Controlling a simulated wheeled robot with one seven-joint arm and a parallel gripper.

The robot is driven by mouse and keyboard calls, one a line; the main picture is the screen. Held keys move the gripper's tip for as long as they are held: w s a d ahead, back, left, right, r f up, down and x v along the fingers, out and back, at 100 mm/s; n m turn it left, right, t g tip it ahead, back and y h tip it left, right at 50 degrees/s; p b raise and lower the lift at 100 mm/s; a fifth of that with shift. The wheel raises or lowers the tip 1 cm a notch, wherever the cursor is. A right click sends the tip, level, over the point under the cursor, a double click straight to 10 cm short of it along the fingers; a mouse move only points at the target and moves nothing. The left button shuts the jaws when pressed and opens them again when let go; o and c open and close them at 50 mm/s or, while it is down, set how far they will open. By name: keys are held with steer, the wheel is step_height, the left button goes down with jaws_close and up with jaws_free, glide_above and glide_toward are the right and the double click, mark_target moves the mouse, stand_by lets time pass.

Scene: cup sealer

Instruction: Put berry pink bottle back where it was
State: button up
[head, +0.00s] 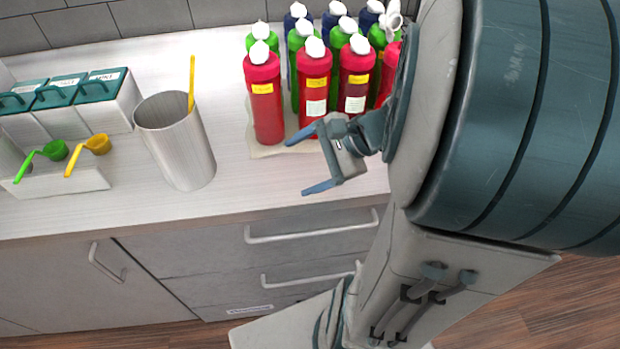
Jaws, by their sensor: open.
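Several berry pink bottles with white caps stand in the front row of a bottle group on the counter; the leftmost pink bottle (266,100) and the one beside it (315,80) carry yellow labels. Another pink bottle (356,78) stands to their right, and one more at the far right is partly hidden by my arm. My gripper (312,162) is open and empty, its blue fingertips pointing left, in front of the bottles near the counter's front edge. All the visible bottles look upright.
Green bottles (295,76) and dark blue bottles stand behind the pink ones on a beige mat (262,150). A metal cup (178,142) with a yellow stick stands left. Teal-lidded boxes (100,98) and scoops (92,146) are farther left. Counter between cup and bottles is clear.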

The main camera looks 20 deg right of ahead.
steer(key=s+a+r+n+g+h, duration=0.1)
steer(key=s+n+h, duration=0.4)
steer(key=n, duration=1.1)
steer(key=h, duration=0.3)
steer(key=shift+s+a+r+g+h, duration=0.3)
steer(key=shift+r+h, duration=0.1)
